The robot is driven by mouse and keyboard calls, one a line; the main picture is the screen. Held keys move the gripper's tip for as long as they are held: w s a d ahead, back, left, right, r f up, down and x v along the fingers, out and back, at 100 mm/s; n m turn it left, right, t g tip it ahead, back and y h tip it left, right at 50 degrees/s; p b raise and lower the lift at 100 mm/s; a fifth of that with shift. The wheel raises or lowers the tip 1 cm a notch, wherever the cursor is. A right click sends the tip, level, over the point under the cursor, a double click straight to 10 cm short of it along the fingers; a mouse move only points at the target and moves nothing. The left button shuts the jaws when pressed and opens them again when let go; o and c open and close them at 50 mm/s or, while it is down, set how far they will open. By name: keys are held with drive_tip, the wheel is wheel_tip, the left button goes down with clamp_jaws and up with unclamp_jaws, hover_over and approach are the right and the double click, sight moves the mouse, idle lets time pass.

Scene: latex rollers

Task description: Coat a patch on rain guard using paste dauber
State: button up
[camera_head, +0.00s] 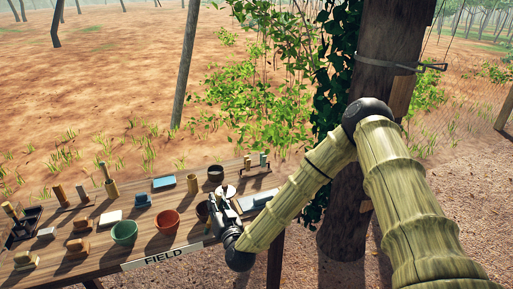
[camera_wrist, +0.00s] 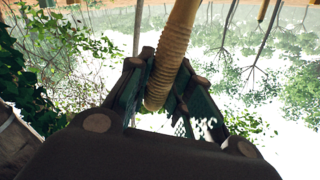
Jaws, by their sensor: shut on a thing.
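My gripper (camera_head: 219,212) is over the right part of the table in the head view. In the wrist view my gripper (camera_wrist: 165,78) is shut on a tan, ribbed, round handle (camera_wrist: 172,55), which looks like the paste dauber. The handle runs up out of that picture, so its far end is hidden there. In the head view the held thing is too small and covered to make out. A grey band (camera_head: 385,63) goes around the trunk at the right; I cannot tell whether it is the rain guard.
The wooden table (camera_head: 98,262) holds a green bowl (camera_head: 124,233), a terracotta bowl (camera_head: 167,221), a dark cup (camera_head: 215,173), blue blocks and several upright cylinders. A FIELD label (camera_head: 162,257) is on its front edge. The thick trunk (camera_head: 347,225) with leafy vines stands right of the table.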

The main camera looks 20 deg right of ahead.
drive_tip(key=w+d+r+b, duration=0.2)
drive_tip(key=w+d+r, duration=0.3)
drive_tip(key=w+d, duration=0.35)
drive_tip(key=w+d+r+b, duration=0.1)
drive_tip(key=w+d+r, duration=0.5)
drive_tip(key=d, duration=0.4)
drive_tip(key=shift+g, duration=0.3)
drive_tip(key=f+b, duration=0.1)
drive_tip(key=f, duration=0.2)
drive_tip(key=w+f+b, duration=0.1)
drive_tip(key=f, duration=0.1)
drive_tip(key=shift+w+d+f, duration=0.1)
drive_tip(key=shift+w+f, duration=0.05)
drive_tip(key=shift+f, duration=0.25)
